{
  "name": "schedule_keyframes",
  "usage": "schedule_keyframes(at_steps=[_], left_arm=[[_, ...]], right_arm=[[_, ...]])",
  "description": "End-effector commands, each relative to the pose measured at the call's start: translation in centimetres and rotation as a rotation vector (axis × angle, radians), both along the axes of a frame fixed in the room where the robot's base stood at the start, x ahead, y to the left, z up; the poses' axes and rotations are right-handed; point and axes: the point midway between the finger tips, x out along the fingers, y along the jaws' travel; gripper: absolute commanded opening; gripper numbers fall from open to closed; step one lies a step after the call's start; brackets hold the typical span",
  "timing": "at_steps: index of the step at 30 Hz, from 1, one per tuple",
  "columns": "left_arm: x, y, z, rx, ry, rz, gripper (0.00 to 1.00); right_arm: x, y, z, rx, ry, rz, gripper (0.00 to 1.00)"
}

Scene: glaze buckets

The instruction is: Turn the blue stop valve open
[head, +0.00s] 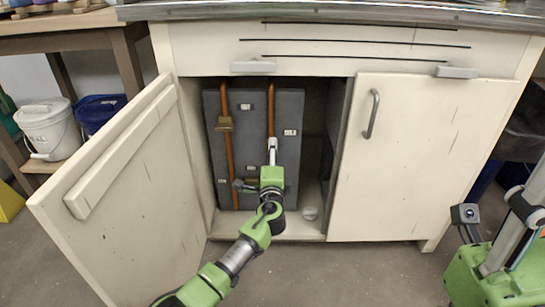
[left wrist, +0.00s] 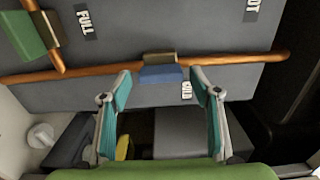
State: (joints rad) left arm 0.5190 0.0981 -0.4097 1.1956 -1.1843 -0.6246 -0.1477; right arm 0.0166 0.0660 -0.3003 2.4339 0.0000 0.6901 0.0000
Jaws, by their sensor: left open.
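The blue stop valve (left wrist: 160,73) shows in the left wrist view as a flat blue handle on a brass body, on a copper pipe (left wrist: 225,60). In the head view my arm hides it in front of the right copper pipe (head: 271,105). My left gripper (left wrist: 160,82) is open, its teal fingers standing apart on either side of the handle. I cannot tell whether they touch it. The gripper also shows in the head view (head: 272,150), in front of the grey panel (head: 290,100). My right gripper cannot be made out.
The left cabinet door (head: 120,190) stands open; the right door (head: 420,150) is shut. Another brass valve (head: 225,124) sits on the left pipe. A green handle (left wrist: 22,36) is beside the pipe in the wrist view. A white cup-like object (head: 310,213) lies on the cabinet floor.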

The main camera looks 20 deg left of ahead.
Motion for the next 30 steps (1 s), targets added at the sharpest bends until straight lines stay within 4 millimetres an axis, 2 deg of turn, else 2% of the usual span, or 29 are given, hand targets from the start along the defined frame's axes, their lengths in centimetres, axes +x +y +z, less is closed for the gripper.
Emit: schedule_keyframes(at_steps=[4,8,21,25,30], left_arm=[[-0.2,-0.1,0.0,-0.002,-0.001,0.0,0.57],[-1.3,-0.4,0.0,-0.003,-0.001,-0.001,0.57],[-9.3,-2.7,-0.1,-0.002,0.0,-0.001,0.57],[-10.8,-3.1,-0.1,-0.001,0.001,-0.001,0.57],[-11.6,-3.3,0.0,-0.001,0.0,0.0,0.57]], right_arm=[[-0.2,-0.1,0.2,0.006,-0.008,0.0,0.4],[-0.1,-0.1,0.2,0.004,-0.005,-0.001,0.4],[-0.1,0.0,0.1,0.002,-0.003,0.0,0.4],[-0.1,0.0,0.1,0.002,-0.002,0.0,0.4],[-0.1,0.0,0.1,0.001,-0.002,0.0,0.4]])
